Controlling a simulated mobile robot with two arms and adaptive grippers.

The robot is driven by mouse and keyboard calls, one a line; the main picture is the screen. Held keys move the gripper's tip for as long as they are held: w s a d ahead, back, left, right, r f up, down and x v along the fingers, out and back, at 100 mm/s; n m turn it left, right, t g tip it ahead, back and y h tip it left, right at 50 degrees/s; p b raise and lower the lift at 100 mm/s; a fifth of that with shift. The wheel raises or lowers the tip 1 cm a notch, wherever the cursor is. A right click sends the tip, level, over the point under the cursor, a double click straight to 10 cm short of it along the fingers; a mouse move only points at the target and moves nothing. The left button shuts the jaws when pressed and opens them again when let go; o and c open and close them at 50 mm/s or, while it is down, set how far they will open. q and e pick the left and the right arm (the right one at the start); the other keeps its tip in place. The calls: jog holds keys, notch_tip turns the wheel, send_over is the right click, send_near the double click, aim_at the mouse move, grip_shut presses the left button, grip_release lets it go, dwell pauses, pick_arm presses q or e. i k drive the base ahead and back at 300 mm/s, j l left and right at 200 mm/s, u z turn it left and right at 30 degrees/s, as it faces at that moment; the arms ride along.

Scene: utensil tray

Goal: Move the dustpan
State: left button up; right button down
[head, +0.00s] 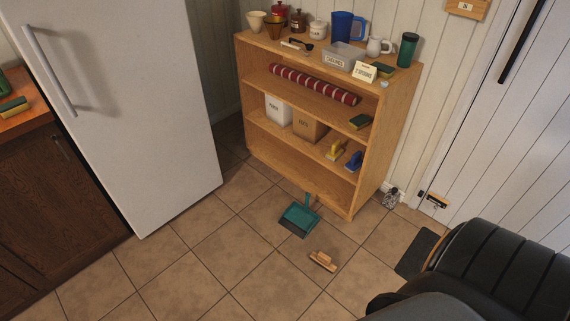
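A teal dustpan (297,219) lies on the tiled floor in front of the wooden shelf unit (280,175), near its front right corner. Its handle points up towards the shelf's base, and its dark front edge faces the lower left. A wooden brush (322,261) lies on the floor a little below and to the right of it, apart from it. Neither of my grippers shows in the head view, and nothing touches the dustpan from above.
A white fridge (130,110) stands left of the shelf unit. A black padded chair-like object (510,270) fills the lower right, beside a dark mat (417,252). The shelves hold containers, a striped red roll (314,84) and brushes. Floor left of the dustpan is clear.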

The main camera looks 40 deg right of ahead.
aim_at(297, 218)
jog(key=i+j+z, duration=0.1)
jog(key=i+z, duration=0.35)
jog(key=i+j+z, duration=0.25)
jog(key=i+z, duration=0.25)
jog(key=i+j+z, duration=0.65)
jog(key=j+z, duration=0.3)
